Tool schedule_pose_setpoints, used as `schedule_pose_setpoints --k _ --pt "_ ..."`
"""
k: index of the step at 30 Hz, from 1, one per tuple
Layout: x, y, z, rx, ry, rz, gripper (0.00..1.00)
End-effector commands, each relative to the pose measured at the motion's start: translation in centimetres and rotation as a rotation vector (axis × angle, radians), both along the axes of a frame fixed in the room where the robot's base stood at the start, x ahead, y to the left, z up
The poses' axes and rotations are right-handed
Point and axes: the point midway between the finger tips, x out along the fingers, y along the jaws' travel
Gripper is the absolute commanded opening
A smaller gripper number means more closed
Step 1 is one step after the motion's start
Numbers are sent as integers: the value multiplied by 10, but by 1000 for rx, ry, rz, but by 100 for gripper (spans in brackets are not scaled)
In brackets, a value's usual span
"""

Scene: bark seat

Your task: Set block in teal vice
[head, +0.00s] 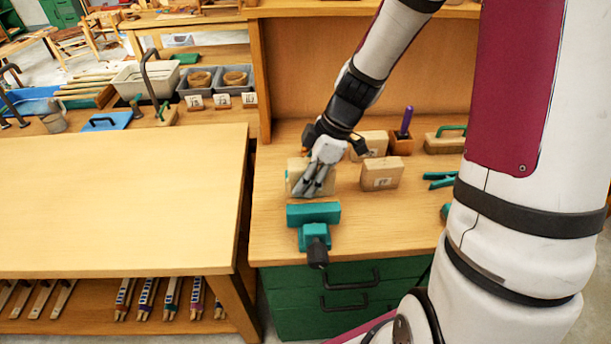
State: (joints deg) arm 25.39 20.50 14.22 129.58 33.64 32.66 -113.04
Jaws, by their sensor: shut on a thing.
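The teal vice (313,214) sits on the workbench near its front edge, with a dark handle end toward me. A light wooden block (299,171) is just behind the vice's front jaw. My gripper (312,186) points down and is shut on this block; its fingers cover part of it. A sliver of teal shows at the block's left edge. I cannot tell whether the block is between the jaws or above them.
Two labelled wooden blocks (381,174) (373,142) stand to the right, with a small wooden holder with a purple-handled tool (402,142) behind. A teal clamp-like tool (440,180) lies farther right. A bare wooden table (120,200) is at left.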

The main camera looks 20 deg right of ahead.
Motion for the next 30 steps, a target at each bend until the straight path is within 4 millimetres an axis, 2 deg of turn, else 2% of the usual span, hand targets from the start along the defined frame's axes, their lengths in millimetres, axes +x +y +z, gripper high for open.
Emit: schedule_pose_setpoints --k 12,13,15,25,30 --pt "0 0 -10 0 1 1 0" --pt "0 0 -10 -1 1 0 41" --pt "-1 0 -10 0 2 1 55" --pt "0 0 -8 0 1 0 55" --pt "-1 0 4 0 0 1 55"
